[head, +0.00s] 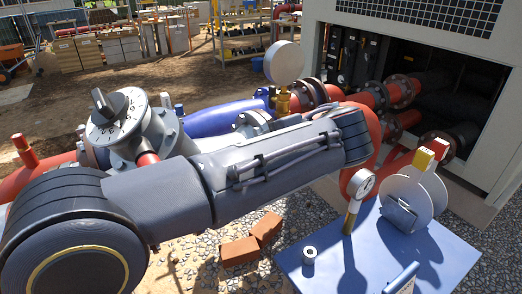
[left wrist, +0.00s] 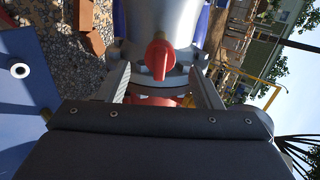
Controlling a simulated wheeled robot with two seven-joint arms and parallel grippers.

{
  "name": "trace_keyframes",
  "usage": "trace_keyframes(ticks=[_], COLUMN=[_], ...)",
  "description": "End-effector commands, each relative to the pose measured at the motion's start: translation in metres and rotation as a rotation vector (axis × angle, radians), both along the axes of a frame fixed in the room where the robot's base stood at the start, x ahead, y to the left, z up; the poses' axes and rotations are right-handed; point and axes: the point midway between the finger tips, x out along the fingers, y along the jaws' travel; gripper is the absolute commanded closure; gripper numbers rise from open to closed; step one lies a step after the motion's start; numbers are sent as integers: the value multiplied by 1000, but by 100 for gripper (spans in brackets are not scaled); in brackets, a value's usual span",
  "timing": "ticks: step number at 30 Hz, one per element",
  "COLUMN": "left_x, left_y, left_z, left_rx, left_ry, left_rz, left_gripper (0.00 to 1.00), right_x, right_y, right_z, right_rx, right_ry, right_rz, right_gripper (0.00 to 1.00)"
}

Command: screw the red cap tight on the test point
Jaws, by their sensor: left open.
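In the left wrist view my left gripper (left wrist: 163,80) is open, with one finger on each side of a red part (left wrist: 160,58). This red part has a rounded base and a narrow tongue pointing toward me, and looks like the red cap. It sits against a grey pipe fitting (left wrist: 160,20), which seems to carry the test point; the joint under it is hidden. I cannot tell whether the fingers touch the red part. More red (left wrist: 155,101) shows lower between the fingers. In the head view my left arm covers this spot, and its gripper does not show.
Bricks (head: 240,251) lie on the gravel.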

Motion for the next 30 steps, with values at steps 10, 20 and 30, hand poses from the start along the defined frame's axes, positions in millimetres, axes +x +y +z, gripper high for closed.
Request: trace_keyframes(ticks=[10,20,30], left_x=[-28,-53,-62], left_y=[-21,-40,-45], left_z=[30,53,57], left_rx=[0,0,0], left_ry=[0,0,0], left_rz=[-3,-2,0], left_gripper=[41,41,41], right_x=[0,0,0], right_y=[0,0,0], right_z=[27,50,54], right_rx=[0,0,0], right_ry=[0,0,0], right_rz=[0,0,0], right_gripper=[64,64,64])
